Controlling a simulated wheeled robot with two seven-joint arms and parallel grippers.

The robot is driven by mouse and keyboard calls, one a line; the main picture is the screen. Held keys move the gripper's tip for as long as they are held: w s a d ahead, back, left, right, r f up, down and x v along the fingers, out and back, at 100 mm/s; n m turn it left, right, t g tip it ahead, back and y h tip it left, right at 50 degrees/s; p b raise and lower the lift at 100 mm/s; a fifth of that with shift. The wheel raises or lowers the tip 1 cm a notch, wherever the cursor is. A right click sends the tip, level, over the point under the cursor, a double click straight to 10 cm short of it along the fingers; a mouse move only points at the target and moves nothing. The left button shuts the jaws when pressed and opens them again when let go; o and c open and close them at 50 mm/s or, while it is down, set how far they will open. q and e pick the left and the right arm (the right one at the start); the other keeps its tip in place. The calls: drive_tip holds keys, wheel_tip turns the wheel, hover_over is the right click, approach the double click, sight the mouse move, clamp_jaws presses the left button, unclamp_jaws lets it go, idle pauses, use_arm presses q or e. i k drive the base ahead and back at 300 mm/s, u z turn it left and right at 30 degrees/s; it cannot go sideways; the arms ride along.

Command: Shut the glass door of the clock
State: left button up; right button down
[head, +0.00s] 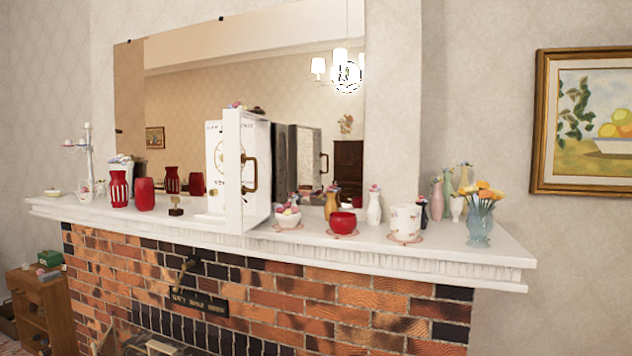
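The white clock (214,165) stands on the mantel shelf, left of its middle, with part of its dial showing. A tall white panel with a dark curved handle (250,174), which looks like the clock's door (233,180), sticks out toward me at an angle to the dial. The door stands open and covers part of the dial. Whether the panel holds glass is hard to tell. The hinge is not clearly visible. Neither of my grippers is in view.
The white mantel shelf (480,262) tops a brick fireplace (330,315). Red vases (145,194) and a small dark ornament (176,206) stand left of the clock. A flower bowl (288,217), red bowl (343,223) and white pot (406,222) stand right. A mirror (200,90) is behind.

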sight(233, 159)
drive_tip(key=z, duration=0.45)
drive_tip(key=i, duration=0.65)
drive_tip(key=u, duration=1.3)
